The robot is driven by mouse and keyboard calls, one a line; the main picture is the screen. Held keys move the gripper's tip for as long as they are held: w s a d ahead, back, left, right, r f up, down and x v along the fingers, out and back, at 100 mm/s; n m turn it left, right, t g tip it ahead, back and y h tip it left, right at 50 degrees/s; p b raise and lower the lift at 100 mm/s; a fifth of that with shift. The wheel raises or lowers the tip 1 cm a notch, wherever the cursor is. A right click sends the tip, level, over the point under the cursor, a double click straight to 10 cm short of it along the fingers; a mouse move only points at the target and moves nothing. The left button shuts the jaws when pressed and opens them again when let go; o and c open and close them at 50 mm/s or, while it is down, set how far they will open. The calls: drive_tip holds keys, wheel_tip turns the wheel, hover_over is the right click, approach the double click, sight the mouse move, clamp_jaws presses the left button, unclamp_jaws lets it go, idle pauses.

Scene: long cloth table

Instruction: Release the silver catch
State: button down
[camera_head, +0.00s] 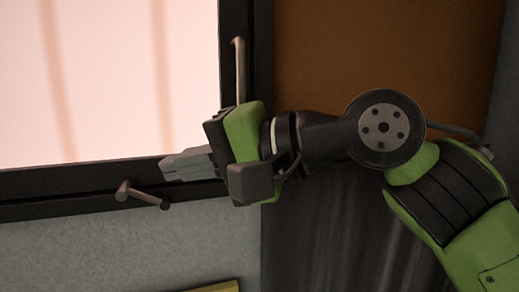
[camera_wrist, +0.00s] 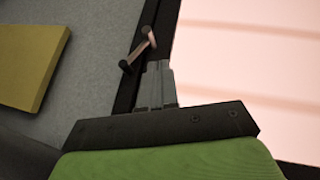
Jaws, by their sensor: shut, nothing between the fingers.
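The silver catch (camera_head: 143,194) is a small metal handle on the dark lower frame of a window, left of my gripper in the head view. In the wrist view the catch (camera_wrist: 139,50) shows just beyond my fingertips, slanting across the dark frame. My gripper (camera_head: 165,169) is shut and empty, its grey fingers pointing left toward the catch. In the wrist view the closed fingers (camera_wrist: 157,66) end close to the catch. I cannot tell whether they touch it.
The bright window pane (camera_head: 100,75) fills the upper left, edged by the dark frame (camera_head: 60,190). A vertical metal bar (camera_head: 240,65) stands on the frame's right side. Grey wall (camera_head: 90,250) lies below, with a yellow panel (camera_wrist: 30,60). A brown panel (camera_head: 390,50) is at right.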

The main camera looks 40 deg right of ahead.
drive_tip(key=v, duration=1)
drive_tip(key=shift+s+d+p, duration=0.2)
drive_tip(key=shift+s+p, duration=0.15)
drive_tip(key=w+a+f+n+g+h+b, duration=0.1)
drive_tip(key=a+f+n+h+b, duration=0.15)
drive_tip(key=f, duration=0.65)
drive_tip(key=w+a+f+n+g+h+b, duration=0.15)
drive_tip(key=a+f, duration=0.25)
drive_tip(key=f, duration=0.5)
drive_tip(key=s+f+n+g+h, duration=0.2)
drive_tip(key=f, duration=0.9)
drive_tip(key=s+d+f+n+g+h+b, duration=0.1)
drive_tip(key=s+f+n+g+h, duration=0.1)
drive_tip(key=f, duration=1)
drive_tip(key=shift+n+h, duration=0.3)
drive_tip(key=shift+h, duration=0.2)
